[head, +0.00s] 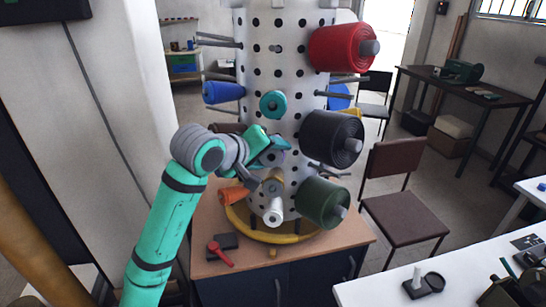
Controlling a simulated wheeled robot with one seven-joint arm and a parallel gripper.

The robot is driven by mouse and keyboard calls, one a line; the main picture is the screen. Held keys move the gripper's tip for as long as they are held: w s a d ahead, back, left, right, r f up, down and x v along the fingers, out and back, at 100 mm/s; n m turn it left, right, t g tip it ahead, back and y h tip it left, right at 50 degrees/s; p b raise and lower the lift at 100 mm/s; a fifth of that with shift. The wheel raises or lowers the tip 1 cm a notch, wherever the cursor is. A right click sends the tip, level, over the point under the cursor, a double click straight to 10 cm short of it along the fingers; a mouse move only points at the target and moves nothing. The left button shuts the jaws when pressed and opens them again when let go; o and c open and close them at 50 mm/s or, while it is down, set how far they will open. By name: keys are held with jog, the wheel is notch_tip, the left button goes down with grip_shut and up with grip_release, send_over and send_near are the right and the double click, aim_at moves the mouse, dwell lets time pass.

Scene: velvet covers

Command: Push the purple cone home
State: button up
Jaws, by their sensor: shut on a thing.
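My gripper (262,182) is at the lower front of the white perforated drum (290,85), just above a pale cone (274,208) that points towards me. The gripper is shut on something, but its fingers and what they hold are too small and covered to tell. An orange cone (234,195) is at its left and a dark green cone (322,203) at its right.
The drum also bears a red cone (338,48), a black cone (328,136), a blue cone (222,92), a teal cone (273,104) and bare grey pegs. It stands in a yellow ring (290,238) on a wooden cabinet (345,243). A red-handled tool (220,253) lies in front.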

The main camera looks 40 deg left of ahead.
jog(key=shift+w+a+f, duration=0.25)
jog(key=shift+w+a, duration=0.15)
jog(key=shift+w, duration=0.3)
jog(key=shift+w+a+f, duration=0.25)
jog(key=shift+w+a, duration=0.1)
jog(key=shift+w, duration=0.3)
jog(key=o, duration=1.2)
jog(key=shift+w, duration=0.1)
jog(key=shift+r, duration=0.1)
jog(key=shift+s+r, duration=0.1)
jog(key=shift+s, duration=0.1)
jog(key=v, duration=1)
jog(key=shift+s, duration=0.25)
